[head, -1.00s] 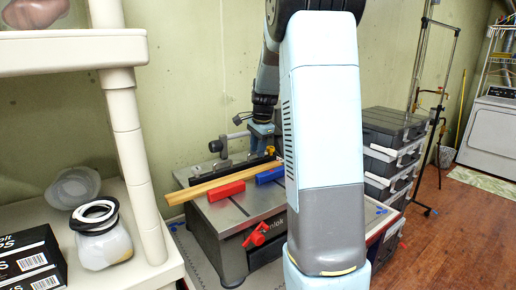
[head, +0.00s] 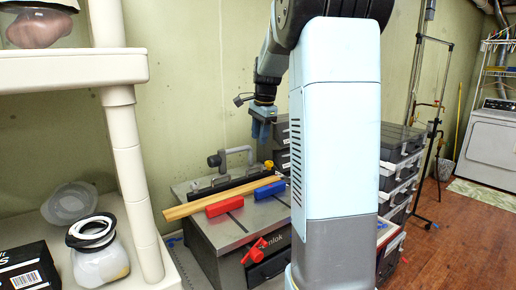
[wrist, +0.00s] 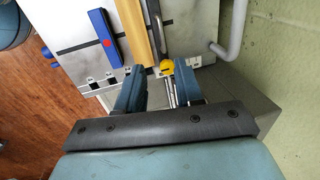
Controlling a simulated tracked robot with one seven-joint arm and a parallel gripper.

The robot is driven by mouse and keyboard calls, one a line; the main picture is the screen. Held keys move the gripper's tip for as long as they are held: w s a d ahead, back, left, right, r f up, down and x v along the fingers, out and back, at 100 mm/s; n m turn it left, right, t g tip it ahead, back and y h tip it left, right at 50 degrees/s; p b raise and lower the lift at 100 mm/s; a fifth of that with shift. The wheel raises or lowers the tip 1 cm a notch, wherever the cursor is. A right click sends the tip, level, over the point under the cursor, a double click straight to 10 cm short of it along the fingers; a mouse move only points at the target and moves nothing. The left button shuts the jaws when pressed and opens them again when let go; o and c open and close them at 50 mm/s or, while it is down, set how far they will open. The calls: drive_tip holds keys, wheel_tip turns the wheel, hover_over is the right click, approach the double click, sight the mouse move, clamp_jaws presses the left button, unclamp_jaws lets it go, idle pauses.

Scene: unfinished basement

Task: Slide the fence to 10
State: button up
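A grey table-top machine (head: 234,222) stands against the wall. Near its back edge a dark fence (head: 228,184) runs across, with a grey tubular handle (head: 236,153) behind it. A yellow knob (head: 269,165) sits at the fence's right end; it also shows in the wrist view (wrist: 167,66). My gripper (head: 262,132) hangs above the right back of the machine, pointing down. In the wrist view my gripper (wrist: 159,84) has its two blue fingers apart, with the yellow knob just beyond the gap. Nothing is held. I cannot read the scale numbers.
A wooden strip (head: 190,207) lies in front of the fence, with a red block (head: 225,205) and a blue block (head: 269,190) before it. A red knob (head: 254,250) is on the front. A cream shelf (head: 130,170) stands left; stacked grey cases (head: 400,143) stand right.

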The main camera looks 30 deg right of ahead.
drive_tip(key=shift+s+r, duration=0.2)
drive_tip(key=shift+r, duration=0.95)
drive_tip(key=s+a+r+n+t, duration=0.2)
drive_tip(key=s+a+n, duration=0.6)
drive_tip(key=s+a, duration=0.5)
drive_tip(key=s+a+f+n, duration=0.1)
drive_tip(key=s+f+n, duration=0.1)
drive_tip(key=s, duration=0.3)
drive_tip(key=s+a+f+n+t, duration=0.1)
drive_tip(key=s+a+f+n, duration=0.1)
drive_tip(key=s+n, duration=0.2)
drive_tip(key=s+a+f+n, duration=0.2)
drive_tip(key=s, duration=0.5)
drive_tip(key=shift+s+a+f+n, duration=0.15)
drive_tip(key=shift+s+a+n, duration=0.1)
drive_tip(key=shift+n, duration=0.15)
